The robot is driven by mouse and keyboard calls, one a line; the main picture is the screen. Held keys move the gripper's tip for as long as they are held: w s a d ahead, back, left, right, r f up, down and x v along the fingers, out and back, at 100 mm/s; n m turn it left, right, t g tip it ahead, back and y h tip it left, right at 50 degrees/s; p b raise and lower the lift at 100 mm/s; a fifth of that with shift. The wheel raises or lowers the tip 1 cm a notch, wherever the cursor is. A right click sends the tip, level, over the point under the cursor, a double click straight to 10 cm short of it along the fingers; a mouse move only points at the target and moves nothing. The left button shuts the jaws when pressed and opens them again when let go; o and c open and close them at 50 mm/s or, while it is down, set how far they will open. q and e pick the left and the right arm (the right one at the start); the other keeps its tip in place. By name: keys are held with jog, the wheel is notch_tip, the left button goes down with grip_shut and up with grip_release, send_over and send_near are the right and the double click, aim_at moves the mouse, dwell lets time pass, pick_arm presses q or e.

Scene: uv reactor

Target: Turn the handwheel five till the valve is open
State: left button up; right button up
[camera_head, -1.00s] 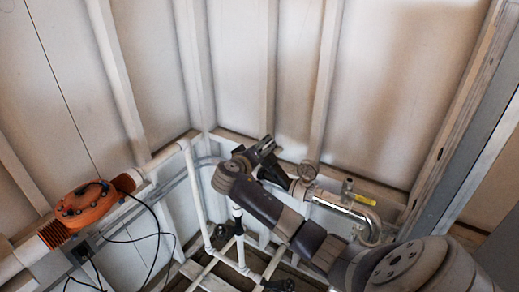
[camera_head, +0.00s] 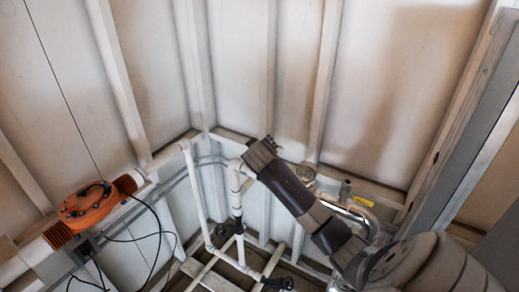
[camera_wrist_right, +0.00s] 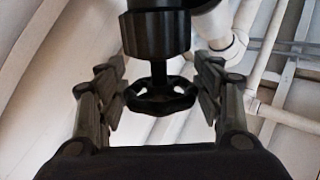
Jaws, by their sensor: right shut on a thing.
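The black handwheel (camera_wrist_right: 160,98) shows in the right wrist view, on a short stem below a thick black collar (camera_wrist_right: 156,33). My right gripper (camera_wrist_right: 160,90) has its two fingers on either side of the wheel and is shut on it. The contact points are partly hidden by the fingers. In the head view my right arm comes in from the lower right and covers the handwheel and most of the gripper. The wheel shows no clear mark of how far it is turned. My left gripper is not in view.
An orange unit (camera_head: 87,206) with black cables sits on a white pipe at the left. Black valve parts (camera_head: 224,231) sit on the white pipes in the corner. A shiny metal pipe (camera_head: 352,212) with a yellow tag (camera_head: 345,190) runs near my forearm. The walls are ribbed.

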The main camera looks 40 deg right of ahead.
jog(key=n+y, duration=0.1)
jog(key=y, duration=0.2)
jog(key=n+y, duration=0.2)
jog(key=y, duration=0.2)
jog(key=shift+d+r, duration=0.15)
jog(key=shift+d, duration=0.05)
jog(key=shift+n+y, duration=0.4)
jog(key=shift+y, duration=0.6)
jog(key=shift+w+n+g+y+b, duration=0.1)
jog(key=shift+n+g+y+b, duration=0.4)
jog(key=shift+y, duration=0.4)
jog(key=n+y+b, duration=0.1)
jog(key=y+b, duration=0.1)
jog(key=b, duration=0.1)
jog(key=shift+a+g+y, duration=0.1)
jog(key=shift+g+y, duration=0.2)
jog(key=shift+g, duration=0.1)
jog(key=n+g+y+b, duration=0.1)
jog(key=y+b, duration=0.1)
jog(key=b, duration=0.3)
jog(key=shift+g+y, duration=0.3)
jog(key=shift+b, duration=0.3)
jog(key=o, duration=0.7)
